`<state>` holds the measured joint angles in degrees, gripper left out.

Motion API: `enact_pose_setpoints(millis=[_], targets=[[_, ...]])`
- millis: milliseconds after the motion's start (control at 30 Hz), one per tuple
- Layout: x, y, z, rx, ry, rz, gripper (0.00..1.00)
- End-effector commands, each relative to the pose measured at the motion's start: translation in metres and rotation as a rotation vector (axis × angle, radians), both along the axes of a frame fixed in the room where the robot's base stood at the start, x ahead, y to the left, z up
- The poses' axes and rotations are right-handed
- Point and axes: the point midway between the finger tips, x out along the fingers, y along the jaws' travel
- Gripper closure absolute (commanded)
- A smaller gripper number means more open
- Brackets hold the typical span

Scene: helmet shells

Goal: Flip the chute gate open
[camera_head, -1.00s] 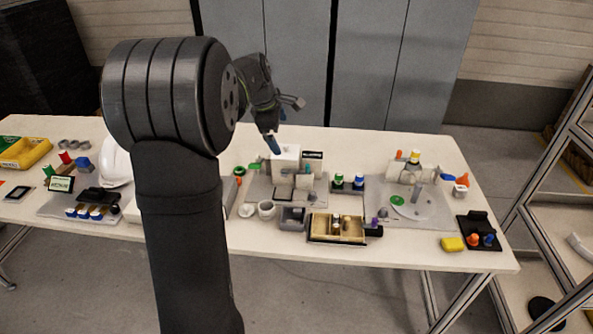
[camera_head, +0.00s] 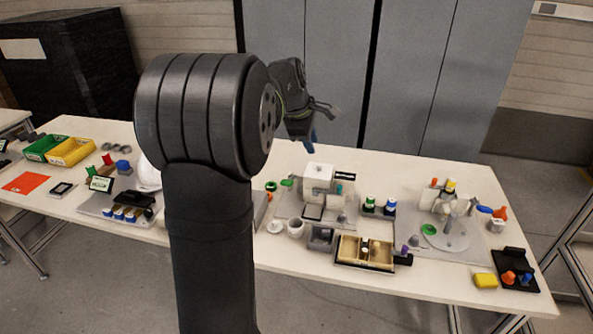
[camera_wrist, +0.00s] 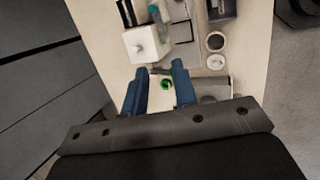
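A white box-shaped unit (camera_head: 318,178) stands on a grey base plate (camera_head: 285,211) near the middle of the table. It also shows in the wrist view (camera_wrist: 145,43). I cannot tell for certain which part is the chute gate. A small green piece (camera_head: 288,182) is at the unit's left side; a green round piece (camera_wrist: 166,85) shows between my fingers in the wrist view. My gripper (camera_wrist: 160,66) has two blue fingers spread apart with nothing held. In the head view my gripper (camera_head: 312,135) is above and behind the white unit, clear of it.
Right of the unit are green-topped pegs (camera_head: 371,202) and a station with a grey disc (camera_head: 444,233). In front are a white cup (camera_head: 296,228), a grey block (camera_head: 321,238) and a wooden tray (camera_head: 348,248).

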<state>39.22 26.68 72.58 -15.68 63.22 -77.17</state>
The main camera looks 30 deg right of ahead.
Motion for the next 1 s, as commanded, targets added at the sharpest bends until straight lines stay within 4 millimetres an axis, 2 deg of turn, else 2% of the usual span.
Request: enact_pose_setpoints(millis=[33, 100, 133, 400, 600, 800, 1000], targets=[[-0.002, 0.000, -0.008, -0.003, 0.025, -0.004, 0.84], [-0.008, 0.000, -0.021, -0.016, 0.074, -0.015, 0.98], [-0.012, -0.001, -0.028, -0.026, 0.102, -0.021, 1.00], [-0.053, -0.004, -0.098, -0.190, 0.421, -0.063, 1.00], [-0.074, -0.006, -0.132, -0.375, 0.619, -0.043, 1.00], [-0.081, -0.005, -0.155, -0.594, 0.756, 0.032, 1.00], [-0.071, 0.004, -0.175, -0.827, 0.818, 0.167, 1.00]])
